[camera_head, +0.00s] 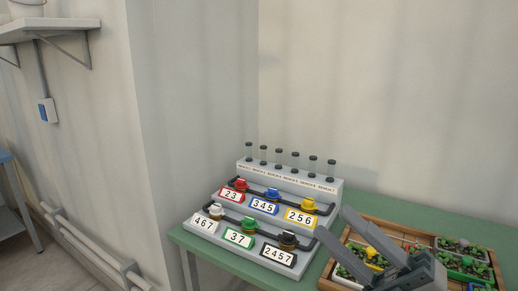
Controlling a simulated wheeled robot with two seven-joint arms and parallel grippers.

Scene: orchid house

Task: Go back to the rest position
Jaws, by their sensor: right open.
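My right gripper (335,228) comes in from the lower right. Its two grey fingers are spread apart and empty. They reach up and left over the left part of a wooden tray, with the tips close to the right side of a grey stepped panel (228,241) in the picture. I cannot tell how far apart gripper and panel are in depth. My left gripper is out of view.
The panel and the wooden tray (384,225) with seedling boxes (463,248) stand on a green table (398,207). A wall corner rises behind. At left are a wall shelf (50,27), floor pipes (95,252) and open floor (63,268).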

